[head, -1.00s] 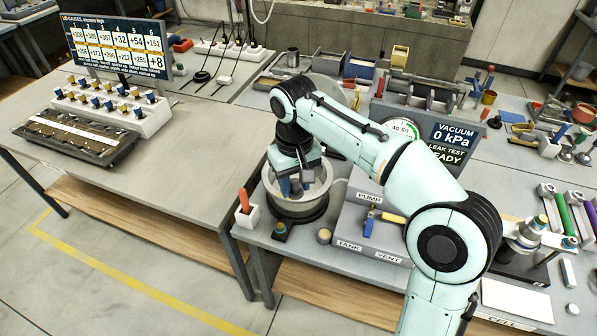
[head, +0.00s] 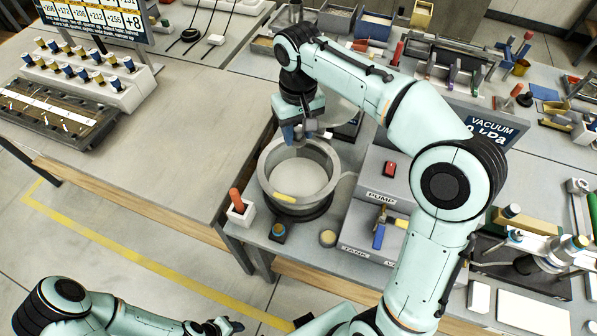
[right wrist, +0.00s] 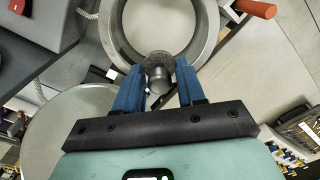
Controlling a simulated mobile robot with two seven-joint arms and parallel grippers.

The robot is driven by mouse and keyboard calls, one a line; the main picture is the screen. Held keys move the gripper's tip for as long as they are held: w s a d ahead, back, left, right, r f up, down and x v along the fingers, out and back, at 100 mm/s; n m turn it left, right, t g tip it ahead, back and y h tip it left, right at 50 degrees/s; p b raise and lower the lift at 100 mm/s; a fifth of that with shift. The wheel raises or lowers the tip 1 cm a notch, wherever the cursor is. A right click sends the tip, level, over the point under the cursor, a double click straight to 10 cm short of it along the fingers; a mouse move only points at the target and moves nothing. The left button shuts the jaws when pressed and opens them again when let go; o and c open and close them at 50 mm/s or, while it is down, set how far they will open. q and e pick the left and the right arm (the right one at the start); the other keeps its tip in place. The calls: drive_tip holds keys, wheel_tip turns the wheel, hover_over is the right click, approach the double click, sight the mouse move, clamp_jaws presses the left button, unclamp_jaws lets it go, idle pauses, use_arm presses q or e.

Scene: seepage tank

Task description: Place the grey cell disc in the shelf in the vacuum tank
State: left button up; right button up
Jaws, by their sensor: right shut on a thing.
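My right gripper (head: 303,138) is just behind the back rim of the open round vacuum tank (head: 333,172). In the right wrist view its blue fingers (right wrist: 160,88) are shut on a small grey round piece (right wrist: 158,76), which has a speckled disc-like end and a smooth stub. I take it for the grey cell disc. It overlaps the tank's rim (right wrist: 112,35) in that view; I cannot tell whether they touch. A yellow strip (head: 291,197) shows inside the tank at the front wall. No shelf is clearly visible. My left gripper (head: 222,326) is at the bottom edge; its jaw opening is unclear.
A large round plate (right wrist: 75,125) lies beside the tank. An orange handle in a white block (head: 241,207) stands left of the tank. The pump box (head: 378,205) and vacuum display (head: 478,128) are on the right. The left table has free room.

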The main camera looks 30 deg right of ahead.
drive_tip(key=b, duration=0.2)
hover_over(298, 181)
wheel_tip(298, 181, down, 12)
drive_tip(key=shift+s+f, duration=0.1)
drive_tip(key=shift+f, duration=0.1)
use_arm(q)
drive_tip(key=shift+s+f, duration=0.6)
drive_tip(key=shift+f, duration=0.25)
drive_tip(key=shift+s+f, duration=0.6)
drive_tip(key=shift+f, duration=0.2)
use_arm(e)
drive_tip(key=shift+f, duration=2.35)
drive_tip(key=shift+f, duration=0.2)
drive_tip(key=o, duration=1.1)
use_arm(q)
drive_tip(key=shift+f, duration=0.1)
use_arm(e)
drive_tip(key=shift+r, duration=0.15)
